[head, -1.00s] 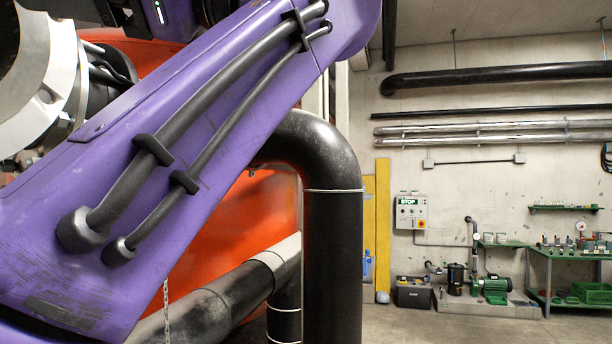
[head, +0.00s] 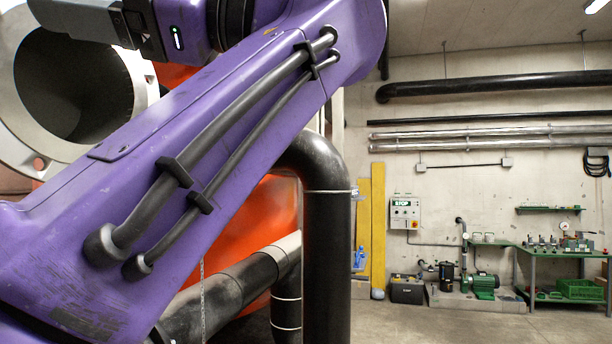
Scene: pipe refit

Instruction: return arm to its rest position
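My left arm (head: 225,135), purple with two black hoses along it, comes in from the lower left and reaches up to an elbow at the top. Its grey wrist and gripper part (head: 95,22) shows at the top left, cut by the frame edge, in front of a large open pipe end with a pale flange (head: 22,112). The fingertips cannot be made out, and I see nothing clearly held. My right gripper is not in view.
A thick black bent pipe (head: 325,225) stands just right of the arm, with an orange surface (head: 258,215) behind. A STOP control box (head: 406,213), yellow post (head: 378,225), green pump (head: 483,283) and green workbench (head: 545,249) stand farther right. Open floor lies before them.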

